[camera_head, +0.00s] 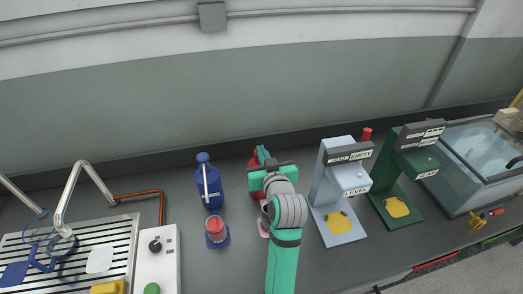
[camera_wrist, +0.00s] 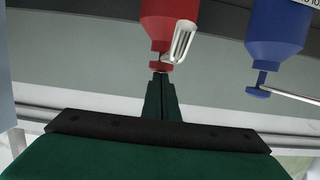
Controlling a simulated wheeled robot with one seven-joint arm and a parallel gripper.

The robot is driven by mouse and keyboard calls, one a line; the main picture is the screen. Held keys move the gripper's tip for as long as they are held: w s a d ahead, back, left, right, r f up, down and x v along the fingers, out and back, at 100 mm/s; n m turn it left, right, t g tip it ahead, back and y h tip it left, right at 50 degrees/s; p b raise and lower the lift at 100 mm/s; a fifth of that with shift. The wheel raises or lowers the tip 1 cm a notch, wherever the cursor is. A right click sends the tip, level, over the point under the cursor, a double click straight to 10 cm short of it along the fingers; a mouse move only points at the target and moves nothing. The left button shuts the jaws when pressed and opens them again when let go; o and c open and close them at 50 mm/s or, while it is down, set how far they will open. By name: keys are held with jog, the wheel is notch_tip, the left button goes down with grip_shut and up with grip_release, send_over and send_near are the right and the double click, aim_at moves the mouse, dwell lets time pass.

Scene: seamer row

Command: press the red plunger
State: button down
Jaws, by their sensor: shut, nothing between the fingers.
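The red bottle (camera_head: 252,186) stands at the back of the counter, mostly hidden behind my arm in the head view. In the wrist view the red bottle (camera_wrist: 168,32) hangs upside down in the picture. Its red plunger (camera_wrist: 159,67) sits at the end of a narrow stem, beside a pale spout. My gripper (camera_head: 261,154) is over the red bottle in the head view. In the wrist view my gripper (camera_wrist: 160,78) is shut and empty, its fingertips right at the plunger's top. I cannot tell whether they touch it.
A blue pump bottle (camera_head: 208,184) stands just left, also in the wrist view (camera_wrist: 276,35). In front of it is a red-topped cup (camera_head: 215,230) on a blue base. Light-blue (camera_head: 335,190) and green (camera_head: 400,178) stands are to the right; a metal drain grid (camera_head: 110,250) is left.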

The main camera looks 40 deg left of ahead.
jog(key=shift+f, duration=0.3)
jog(key=shift+r, duration=0.55)
jog(key=r, duration=0.3)
jog(key=shift+s+d+r, duration=0.15)
jog(key=shift+d+r, duration=0.1)
jog(key=shift+r, duration=0.05)
jog(key=v, duration=0.9)
jog(key=shift+s, duration=0.2)
jog(key=shift+d, duration=0.1)
